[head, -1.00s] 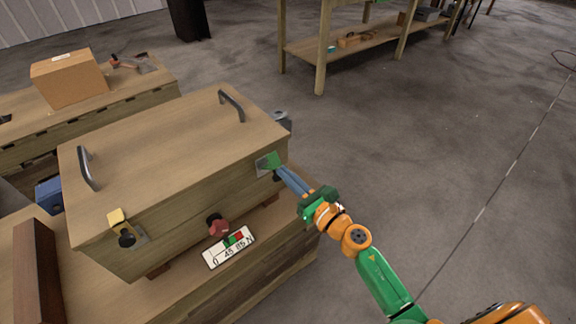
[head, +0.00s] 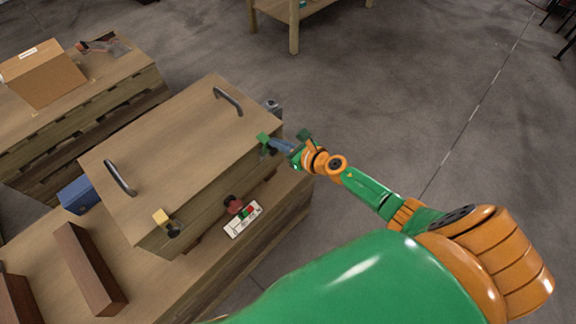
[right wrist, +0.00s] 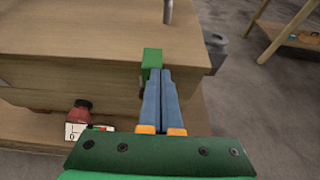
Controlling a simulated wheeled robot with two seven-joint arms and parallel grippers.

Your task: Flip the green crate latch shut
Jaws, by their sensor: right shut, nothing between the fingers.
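The green latch (head: 263,138) is at the near right corner of the wooden crate (head: 165,150). Its green block reaches up to the lid's edge in the head view. In the right wrist view the green latch (right wrist: 152,58) stands just beyond the fingertips, its block at the lid's edge. My right gripper (head: 275,146) is shut and empty, its blue fingers pointing at the latch. In the right wrist view its fingertips (right wrist: 158,72) overlap the latch's lower part; I cannot tell whether they touch. My left gripper is not in view.
A yellow latch (head: 160,217) is at the crate's other front corner. Two dark handles are on the lid. A grey object (right wrist: 215,48) stands behind the crate's right side.

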